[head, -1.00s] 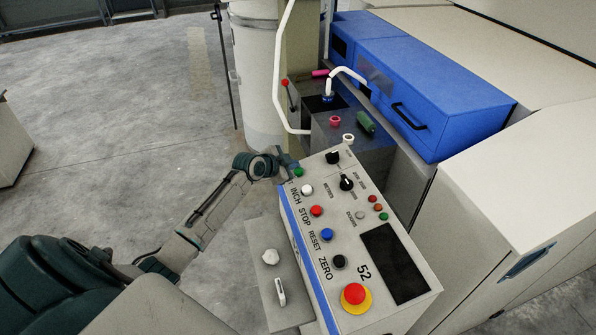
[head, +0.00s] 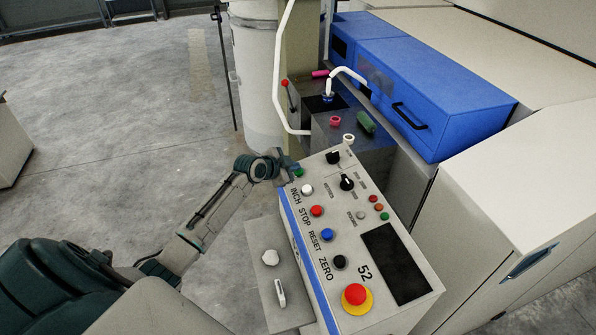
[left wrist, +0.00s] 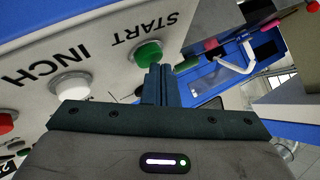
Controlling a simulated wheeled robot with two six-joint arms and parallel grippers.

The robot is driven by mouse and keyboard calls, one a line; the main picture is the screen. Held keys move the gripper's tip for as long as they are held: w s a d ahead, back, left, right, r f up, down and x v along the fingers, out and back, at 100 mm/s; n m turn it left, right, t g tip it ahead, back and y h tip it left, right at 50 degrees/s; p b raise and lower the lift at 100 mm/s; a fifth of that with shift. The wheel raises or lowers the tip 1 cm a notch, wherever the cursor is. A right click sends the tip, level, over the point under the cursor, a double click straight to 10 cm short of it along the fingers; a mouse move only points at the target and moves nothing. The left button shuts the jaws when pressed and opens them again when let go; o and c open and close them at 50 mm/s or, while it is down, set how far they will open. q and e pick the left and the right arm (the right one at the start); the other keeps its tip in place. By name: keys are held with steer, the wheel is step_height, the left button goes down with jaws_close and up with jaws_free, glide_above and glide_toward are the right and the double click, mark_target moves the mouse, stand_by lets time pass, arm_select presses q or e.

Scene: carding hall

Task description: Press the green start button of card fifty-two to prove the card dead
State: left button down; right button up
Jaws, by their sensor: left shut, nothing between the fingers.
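The control panel of card fifty-two (head: 340,285) is pale, with "52" printed beside a dark screen. Its green start button (head: 298,173) is at the panel's far left corner, partly covered by my left gripper (head: 289,166). In the left wrist view the green button (left wrist: 148,53) shows beside the word START. My left gripper (left wrist: 158,72) is shut and empty, its fingertips at the button's lower edge in that picture. I cannot tell whether they touch it. My right gripper is not in view.
The white INCH button (head: 307,190) and red STOP button (head: 316,211) sit close to the green one. A red emergency button (head: 355,293) is at the near end. A bent white pipe (head: 282,70) stands behind the panel. Open floor (head: 110,130) lies to the left.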

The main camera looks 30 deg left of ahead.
arm_select(q)
steer(key=shift+f, duration=0.25)
steer(key=shift+r, duration=0.15)
stand_by(0.3)
steer(key=shift+s+a+r+p, duration=0.15)
steer(key=shift+r+p, duration=0.3)
steer(key=shift+r, duration=0.3)
steer(key=r+p, duration=0.2)
steer(key=r, duration=0.1)
steer(key=s+r+p, duration=0.1)
steer(key=shift+a+r, duration=0.4)
stand_by(0.5)
